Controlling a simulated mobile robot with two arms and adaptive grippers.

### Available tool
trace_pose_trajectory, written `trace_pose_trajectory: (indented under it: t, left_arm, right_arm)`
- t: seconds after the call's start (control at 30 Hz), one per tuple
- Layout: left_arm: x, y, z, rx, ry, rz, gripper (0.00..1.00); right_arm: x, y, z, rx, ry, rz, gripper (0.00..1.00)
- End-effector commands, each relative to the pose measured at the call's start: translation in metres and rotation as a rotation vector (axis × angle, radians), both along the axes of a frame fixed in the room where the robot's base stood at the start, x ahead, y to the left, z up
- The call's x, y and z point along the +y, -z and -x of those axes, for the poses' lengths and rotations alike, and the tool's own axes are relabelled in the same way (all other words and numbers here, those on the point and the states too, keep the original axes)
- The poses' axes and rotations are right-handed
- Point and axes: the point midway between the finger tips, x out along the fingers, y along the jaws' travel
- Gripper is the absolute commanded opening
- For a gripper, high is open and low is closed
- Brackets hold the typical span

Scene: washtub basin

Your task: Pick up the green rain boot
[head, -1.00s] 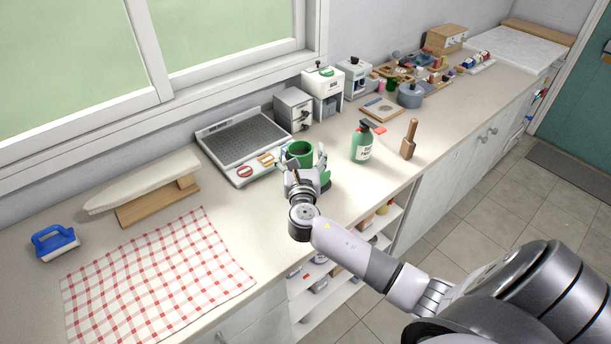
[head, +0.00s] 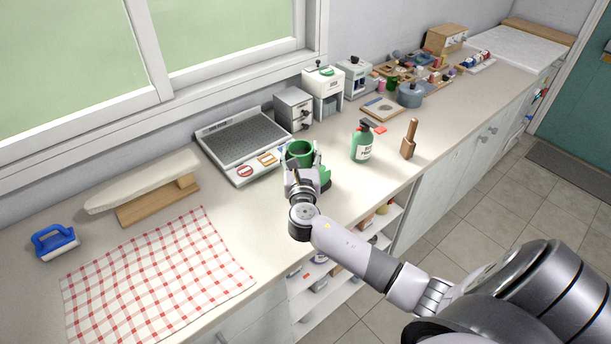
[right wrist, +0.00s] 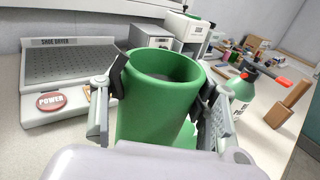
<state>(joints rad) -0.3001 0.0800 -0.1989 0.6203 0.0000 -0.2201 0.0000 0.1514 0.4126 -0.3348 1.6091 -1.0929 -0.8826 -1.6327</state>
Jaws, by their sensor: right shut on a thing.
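The green rain boot (head: 299,149) stands upright on the counter, its round open top showing and its toe (head: 324,178) pointing to the right. It also shows large in the right wrist view (right wrist: 158,110). My right gripper (head: 302,166) is shut on the boot's shaft, with one finger on each side in the right wrist view (right wrist: 160,88). The gripper hides part of the boot's lower shaft in the head view. My left gripper is not in view.
A shoe dryer tray (head: 243,142) lies just behind the boot to the left. A green spray bottle (head: 362,143) and a wooden tool (head: 409,141) stand to the right. A checked cloth (head: 157,278) lies at front left.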

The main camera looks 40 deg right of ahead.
Motion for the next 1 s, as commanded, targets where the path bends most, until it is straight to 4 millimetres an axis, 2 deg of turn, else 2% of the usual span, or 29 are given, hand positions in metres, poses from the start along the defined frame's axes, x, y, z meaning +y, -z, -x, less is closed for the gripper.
trace_pose_trajectory:
  t: [0.13, 0.43, 0.57, 0.77, 1.0]
  left_arm:
    - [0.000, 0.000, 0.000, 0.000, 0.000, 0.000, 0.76]
    - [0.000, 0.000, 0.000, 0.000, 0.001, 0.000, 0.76]
    - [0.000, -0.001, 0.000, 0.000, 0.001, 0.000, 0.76]
    - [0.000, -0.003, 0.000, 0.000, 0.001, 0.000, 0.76]
    - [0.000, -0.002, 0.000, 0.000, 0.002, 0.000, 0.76]
  right_arm:
    - [0.000, 0.000, 0.000, 0.000, 0.000, 0.000, 0.00]
    - [0.000, -0.003, 0.000, -0.003, 0.000, 0.001, 0.00]
    - [0.000, -0.011, -0.001, -0.006, 0.000, 0.000, 0.00]
    - [0.000, -0.044, -0.001, -0.009, 0.000, 0.000, 0.00]
    - [0.000, -0.113, -0.001, -0.013, -0.001, 0.002, 0.00]
